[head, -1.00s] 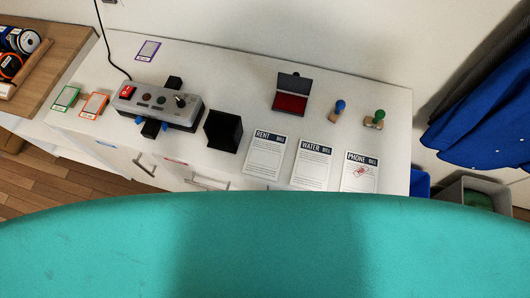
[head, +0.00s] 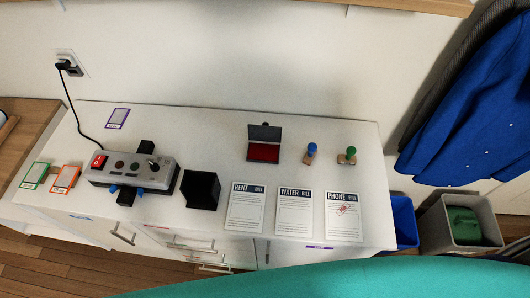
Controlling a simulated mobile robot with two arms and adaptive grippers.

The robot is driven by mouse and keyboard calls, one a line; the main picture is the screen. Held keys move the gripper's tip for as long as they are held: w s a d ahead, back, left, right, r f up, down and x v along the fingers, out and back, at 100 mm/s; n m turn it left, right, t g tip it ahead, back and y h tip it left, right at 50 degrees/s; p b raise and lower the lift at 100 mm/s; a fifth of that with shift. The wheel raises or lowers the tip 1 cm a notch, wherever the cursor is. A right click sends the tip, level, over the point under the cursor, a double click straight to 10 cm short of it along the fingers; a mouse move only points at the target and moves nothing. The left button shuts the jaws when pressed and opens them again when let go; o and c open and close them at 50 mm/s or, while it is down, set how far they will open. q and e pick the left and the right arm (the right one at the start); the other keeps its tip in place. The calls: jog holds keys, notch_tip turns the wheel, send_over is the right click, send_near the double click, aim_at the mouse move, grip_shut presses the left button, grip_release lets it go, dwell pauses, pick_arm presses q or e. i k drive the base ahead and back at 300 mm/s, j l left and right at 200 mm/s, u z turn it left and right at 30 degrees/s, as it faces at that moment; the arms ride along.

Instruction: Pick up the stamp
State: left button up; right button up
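Two stamps stand upright on the white cabinet top in the head view. One stamp has a blue handle (head: 311,152) and the other has a green handle (head: 348,155), to its right. An open ink pad (head: 264,151) with a red surface and dark lid sits to the left of the stamps. Three bill sheets lie in front: rent (head: 246,207), water (head: 294,210) and phone (head: 343,214). Neither of my grippers shows in the head view.
A grey control box (head: 130,171) with a red switch and a black open box (head: 202,190) stand to the left. Coloured cards lie farther left. A blue jacket (head: 470,115) hangs at right, above a grey bin (head: 461,225) and a blue bin (head: 403,220).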

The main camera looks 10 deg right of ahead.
aim_at(349, 158)
jog(key=z, duration=1.15)
